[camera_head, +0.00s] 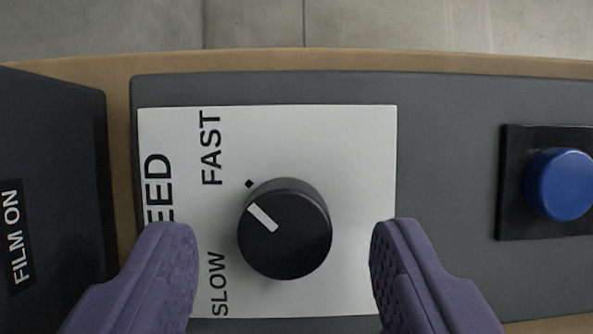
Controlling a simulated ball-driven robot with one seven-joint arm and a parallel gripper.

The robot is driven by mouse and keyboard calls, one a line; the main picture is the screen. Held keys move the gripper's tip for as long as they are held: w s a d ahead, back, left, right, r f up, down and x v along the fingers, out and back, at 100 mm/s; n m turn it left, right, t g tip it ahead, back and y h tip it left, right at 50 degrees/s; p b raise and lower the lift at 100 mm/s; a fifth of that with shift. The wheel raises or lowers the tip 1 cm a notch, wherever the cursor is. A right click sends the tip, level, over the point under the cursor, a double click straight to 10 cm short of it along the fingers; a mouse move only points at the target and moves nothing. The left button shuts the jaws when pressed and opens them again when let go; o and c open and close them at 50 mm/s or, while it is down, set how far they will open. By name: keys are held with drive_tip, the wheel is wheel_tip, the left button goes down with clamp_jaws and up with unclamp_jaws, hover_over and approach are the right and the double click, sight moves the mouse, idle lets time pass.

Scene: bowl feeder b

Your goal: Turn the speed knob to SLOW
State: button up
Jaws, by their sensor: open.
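The black speed knob (285,229) sits on a white label plate (330,140) on a grey panel. Its white pointer line (263,217) points to the upper left, towards a small black diamond mark (249,184) on the FAST side. The word FAST (211,148) is printed at the upper left of the knob, and SLOW (219,284) at the lower left. My gripper (283,250) is open, with one purple finger on each side of the knob and a gap between each finger and the knob. The left finger covers part of the printed word ending in EED.
A blue push button (562,184) on a black square base is on the panel at the right. A dark box (55,150) labelled FILM ON stands at the left. The panel (450,110) rests on a tan surface (330,58), with grey floor beyond.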

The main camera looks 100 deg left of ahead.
drive_tip(key=shift+x, duration=0.85)
drive_tip(key=c, duration=1)
